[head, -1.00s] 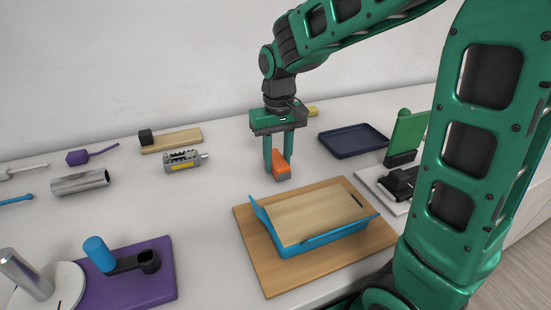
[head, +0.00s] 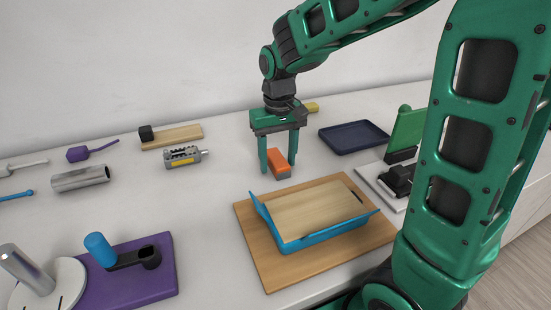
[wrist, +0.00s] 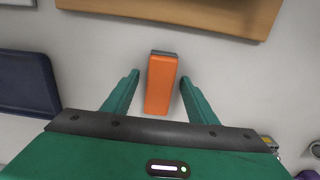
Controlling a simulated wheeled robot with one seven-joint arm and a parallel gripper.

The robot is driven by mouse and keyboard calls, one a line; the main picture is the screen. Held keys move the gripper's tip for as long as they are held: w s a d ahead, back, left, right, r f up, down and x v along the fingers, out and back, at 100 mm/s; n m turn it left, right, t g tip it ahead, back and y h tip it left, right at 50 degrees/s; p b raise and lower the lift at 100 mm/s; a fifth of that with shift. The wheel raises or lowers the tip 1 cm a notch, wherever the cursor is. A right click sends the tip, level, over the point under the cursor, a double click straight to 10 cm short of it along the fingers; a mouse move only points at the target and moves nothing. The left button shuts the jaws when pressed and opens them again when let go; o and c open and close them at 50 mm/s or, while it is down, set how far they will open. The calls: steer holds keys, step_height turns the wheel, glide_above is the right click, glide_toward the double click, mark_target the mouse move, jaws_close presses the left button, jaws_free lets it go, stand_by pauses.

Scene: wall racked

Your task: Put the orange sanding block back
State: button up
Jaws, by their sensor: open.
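The orange sanding block (head: 279,163) lies on the pale counter behind the wooden board, and it also shows in the wrist view (wrist: 161,84), with a thin grey layer at its far end. My gripper (head: 279,168) is open, with its two green fingers down on either side of the block. In the wrist view the open fingers (wrist: 158,82) stand apart from the block, with a gap on both sides.
A blue tray with a wooden panel (head: 306,213) sits on a wooden board (head: 264,263) in front. A dark blue tray (head: 353,137) lies to the right. A grey tool with a yellow label (head: 183,156) lies left, near a wood strip (head: 180,136). Counter around the block is clear.

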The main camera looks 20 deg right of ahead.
mark_target(278, 159)
step_height(278, 159, up, 11)
stand_by(0.5)
steer(key=shift+f, duration=0.2)
